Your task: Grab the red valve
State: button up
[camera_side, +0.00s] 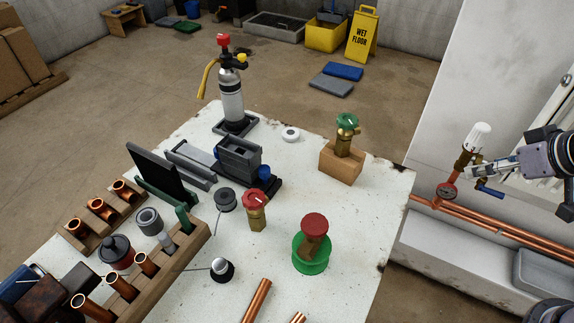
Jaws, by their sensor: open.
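A brass valve with a red handwheel (254,209) stands upright on the white worktable (315,150), near its middle. A second red-topped brass piece (313,228) stands tilted in a green ring (312,264) to its right. A brass valve with a green handwheel (347,130) sits on a wooden block. My gripper (478,169) is at the far right, off the table, beside the wall pipework. It is open, and I see nothing held in it. It is well apart from the red valve. Whether its fingers touch the pipework I cannot tell.
A black vise (240,160), a bottle torch (231,98) and pipe racks (145,285) crowd the table's left. The table's right edge is mostly clear.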

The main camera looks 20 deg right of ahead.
jog(key=w+a+r+n+g+y, duration=0.1)
jog(key=w+a+r+n+y, duration=0.2)
jog(key=w+a, duration=0.35)
jog(key=n+g+y, duration=0.2)
jog(key=n+g, duration=0.3)
jog(key=n, duration=0.8)
send_near(250, 215)
jog(key=shift+w+d+f, duration=0.1)
jog(key=shift+w+f, duration=0.2)
jog(key=shift+w, duration=0.25)
jog(key=shift+w+d+f, duration=0.1)
jog(key=shift+w+f, duration=0.2)
jog(key=shift+w, duration=0.2)
jog(key=shift+a+f+g+h, duration=0.25)
jog(key=shift+f+g+h, duration=0.05)
jog(key=shift+x, duration=5.2)
jog(key=shift+r, duration=0.1)
grip_shut()
